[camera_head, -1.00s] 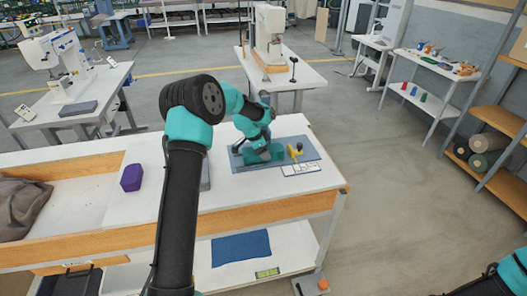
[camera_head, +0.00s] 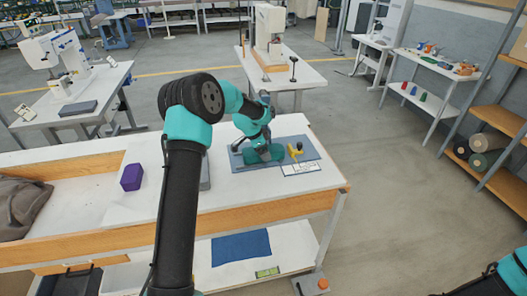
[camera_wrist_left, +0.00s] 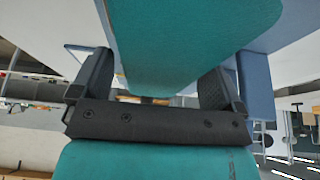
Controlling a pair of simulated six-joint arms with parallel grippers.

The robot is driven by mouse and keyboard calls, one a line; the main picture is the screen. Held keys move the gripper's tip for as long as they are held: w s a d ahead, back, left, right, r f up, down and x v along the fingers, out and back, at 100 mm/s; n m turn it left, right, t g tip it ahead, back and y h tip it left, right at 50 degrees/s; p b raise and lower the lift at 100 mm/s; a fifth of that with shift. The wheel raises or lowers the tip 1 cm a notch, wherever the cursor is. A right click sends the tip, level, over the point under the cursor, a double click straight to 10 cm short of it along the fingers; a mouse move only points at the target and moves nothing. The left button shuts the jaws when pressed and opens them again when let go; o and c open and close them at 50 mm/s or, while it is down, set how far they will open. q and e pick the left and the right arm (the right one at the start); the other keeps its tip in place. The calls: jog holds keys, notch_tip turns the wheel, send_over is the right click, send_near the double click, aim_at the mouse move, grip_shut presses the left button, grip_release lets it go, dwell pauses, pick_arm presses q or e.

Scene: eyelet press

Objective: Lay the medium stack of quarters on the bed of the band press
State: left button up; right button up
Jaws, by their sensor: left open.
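A dark green stack (camera_head: 265,154), probably the quarters, lies on the blue-grey bed (camera_head: 308,152) at the right of the white table. My left gripper (camera_head: 251,150) is right at its left end, and its fingers are small and partly hidden in the head view. In the left wrist view the green stack (camera_wrist_left: 185,40) fills the top middle and reaches down between the two spread dark fingers of my left gripper (camera_wrist_left: 157,88). The gripper is open around it. I cannot tell whether a finger touches it. My right gripper is out of view.
A yellow knob-like part (camera_head: 294,151) stands beside the stack on the bed, with a white card (camera_head: 300,169) in front. A purple block (camera_head: 131,177) sits on the table left of my arm. A blue cloth (camera_head: 240,247) lies on the lower shelf.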

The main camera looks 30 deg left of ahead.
pick_arm(q)
jog(key=v, duration=1.1)
jog(key=shift+r, duration=0.25)
jog(key=shift+s, duration=0.1)
